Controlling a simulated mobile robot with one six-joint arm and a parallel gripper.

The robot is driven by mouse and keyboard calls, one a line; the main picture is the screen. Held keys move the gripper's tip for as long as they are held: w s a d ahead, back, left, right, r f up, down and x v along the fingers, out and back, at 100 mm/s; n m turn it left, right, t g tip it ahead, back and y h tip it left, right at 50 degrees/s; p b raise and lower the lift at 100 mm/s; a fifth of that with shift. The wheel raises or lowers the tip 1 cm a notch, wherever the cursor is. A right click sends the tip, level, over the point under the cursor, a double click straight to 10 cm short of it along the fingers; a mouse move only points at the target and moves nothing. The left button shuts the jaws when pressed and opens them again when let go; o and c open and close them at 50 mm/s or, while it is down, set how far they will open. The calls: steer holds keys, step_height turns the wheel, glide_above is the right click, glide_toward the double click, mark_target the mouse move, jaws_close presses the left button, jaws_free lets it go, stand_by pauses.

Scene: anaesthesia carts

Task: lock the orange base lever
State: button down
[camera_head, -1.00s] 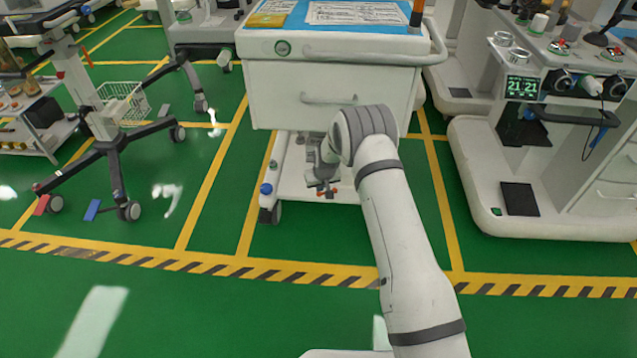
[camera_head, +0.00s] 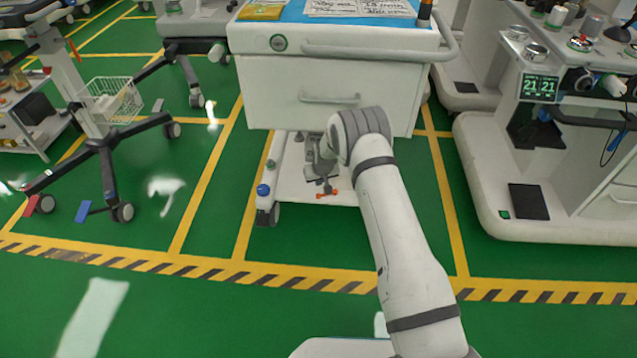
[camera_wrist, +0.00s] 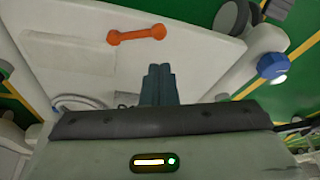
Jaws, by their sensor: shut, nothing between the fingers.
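The orange base lever (camera_wrist: 137,35) lies across the white cart base in the wrist view. It is a short bar with a rounded knob at each end. In the head view the orange lever (camera_head: 327,194) shows near the front edge of the cart base (camera_head: 290,187). My gripper (camera_wrist: 158,70) is shut and empty, its dark fingertips together a little apart from the lever in the picture. In the head view my gripper (camera_head: 322,178) is low under the drawer, just behind the lever. I cannot tell whether it touches anything.
A blue knob (camera_wrist: 272,66) sits at the base corner near a caster, also seen in the head view (camera_head: 263,190). A wheeled stand (camera_head: 104,150) is at left, a large white machine (camera_head: 500,180) at right. Green floor in front is clear.

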mark_target(320, 195)
steer(key=b+x, duration=0.2)
steer(key=x, duration=0.5)
steer(key=shift+f+b, duration=0.2)
steer(key=shift+b, duration=0.1)
steer(key=shift+s+d, duration=0.1)
steer(key=shift+s, duration=0.4)
steer(key=shift+s+d+r, duration=0.1)
steer(key=shift+s+d, duration=0.35)
steer(key=shift+s, duration=0.35)
steer(key=shift+s+d, duration=0.95)
steer(key=shift+d, duration=0.15)
steer(key=shift+s, duration=0.1)
steer(key=shift+s+d, duration=0.2)
steer(key=shift+s, duration=0.45)
